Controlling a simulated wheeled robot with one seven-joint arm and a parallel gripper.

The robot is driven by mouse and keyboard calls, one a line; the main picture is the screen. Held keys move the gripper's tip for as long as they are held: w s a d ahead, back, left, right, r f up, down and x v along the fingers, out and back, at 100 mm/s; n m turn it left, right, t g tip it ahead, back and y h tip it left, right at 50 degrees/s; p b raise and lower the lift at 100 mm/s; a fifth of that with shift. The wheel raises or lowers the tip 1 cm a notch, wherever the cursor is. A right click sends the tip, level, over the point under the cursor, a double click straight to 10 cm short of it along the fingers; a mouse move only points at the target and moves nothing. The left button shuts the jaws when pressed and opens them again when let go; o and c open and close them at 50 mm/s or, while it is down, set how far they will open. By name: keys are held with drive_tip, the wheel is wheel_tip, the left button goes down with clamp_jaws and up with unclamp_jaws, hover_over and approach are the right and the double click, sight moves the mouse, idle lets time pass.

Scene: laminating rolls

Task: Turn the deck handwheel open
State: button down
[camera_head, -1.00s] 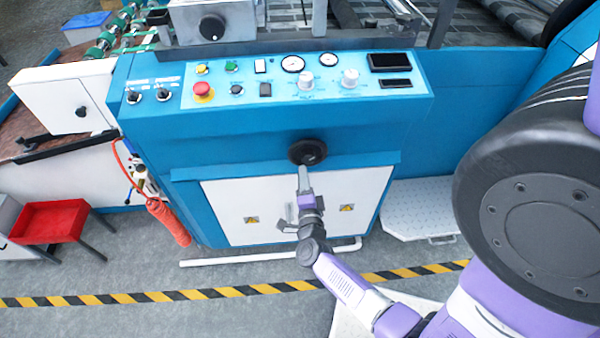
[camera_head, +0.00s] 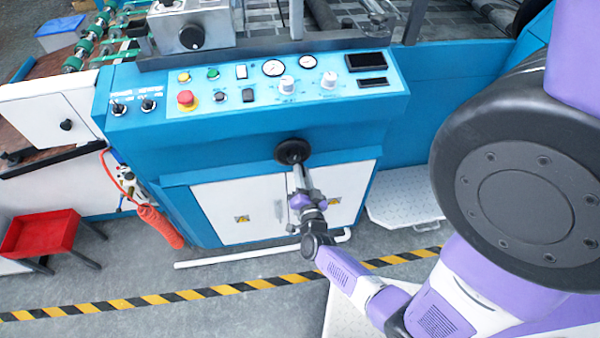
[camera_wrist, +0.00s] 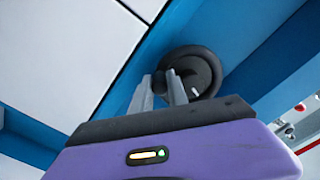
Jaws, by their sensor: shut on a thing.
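The deck handwheel (camera_head: 293,151) is a small black round wheel on the blue front of the machine, below the sloped control panel. In the wrist view the handwheel (camera_wrist: 205,72) shows as a dark ring with a hub, beyond my fingers. My gripper (camera_head: 299,168) reaches up to the wheel from below and in front. In the wrist view my gripper (camera_wrist: 160,82) has its two grey fingers either side of a dark part at the wheel's near edge, shut on it. The fingers hide some of the rim, so the exact grip point is unclear.
The control panel (camera_head: 285,82) with knobs, gauges and a red button lies just above the wheel. White cabinet doors (camera_head: 240,212) are below. A white pipe (camera_head: 235,257) runs near the floor.

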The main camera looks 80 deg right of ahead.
drive_tip(key=shift+s, duration=0.15)
idle(0.3)
drive_tip(key=c, duration=1.6)
unclamp_jaws()
drive_tip(key=shift+o, duration=0.2)
drive_tip(key=v, duration=0.7)
drive_tip(key=shift+a, duration=0.35)
drive_tip(key=shift+f, duration=0.1)
